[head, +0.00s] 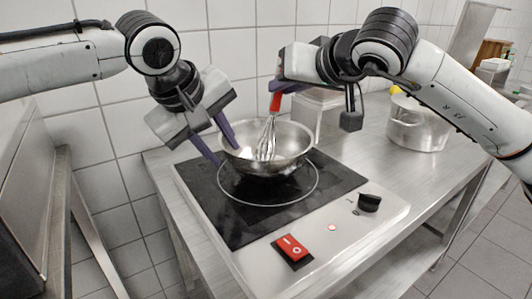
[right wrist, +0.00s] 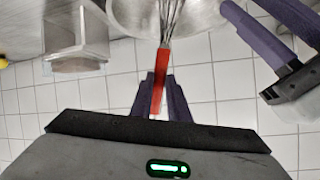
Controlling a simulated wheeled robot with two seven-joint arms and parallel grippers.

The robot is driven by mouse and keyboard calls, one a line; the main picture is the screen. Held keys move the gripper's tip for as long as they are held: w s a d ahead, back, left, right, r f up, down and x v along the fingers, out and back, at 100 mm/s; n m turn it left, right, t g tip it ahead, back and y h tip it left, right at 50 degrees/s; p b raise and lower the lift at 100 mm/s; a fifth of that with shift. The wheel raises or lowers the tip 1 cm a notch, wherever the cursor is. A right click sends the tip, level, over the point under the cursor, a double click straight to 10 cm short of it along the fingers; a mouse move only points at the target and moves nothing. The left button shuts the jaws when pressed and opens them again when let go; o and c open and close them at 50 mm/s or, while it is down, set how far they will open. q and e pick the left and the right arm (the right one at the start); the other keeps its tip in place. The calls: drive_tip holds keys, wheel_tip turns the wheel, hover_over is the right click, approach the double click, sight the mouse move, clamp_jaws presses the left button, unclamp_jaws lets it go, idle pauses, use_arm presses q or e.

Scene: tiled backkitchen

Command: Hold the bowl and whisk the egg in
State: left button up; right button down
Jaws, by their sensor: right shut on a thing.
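The steel bowl (head: 285,163) sits on the black induction hob, within its ring. A whisk (head: 266,140) with a red handle (head: 276,101) stands nearly upright, its wires inside the bowl. My right gripper (head: 279,88) is shut on the red handle; the right wrist view shows the handle (right wrist: 158,85) between its purple fingers (right wrist: 160,98). My left gripper (head: 226,153) is at the bowl's left rim, its purple fingers apart, one on the inner side and one outside. I cannot tell whether either finger touches the rim. No egg can be made out in the bowl.
The hob (head: 235,228) has a red switch (head: 292,250) and a black knob (head: 369,202) at its front. A steel pot (head: 416,128) stands at the right on the metal table. A square container (head: 317,110) is behind the bowl, against the tiled wall.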

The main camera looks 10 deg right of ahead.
use_arm(q)
drive_tip(key=shift+r, duration=0.15)
drive_tip(key=v, duration=0.9)
idle(0.5)
drive_tip(key=v, duration=1.2)
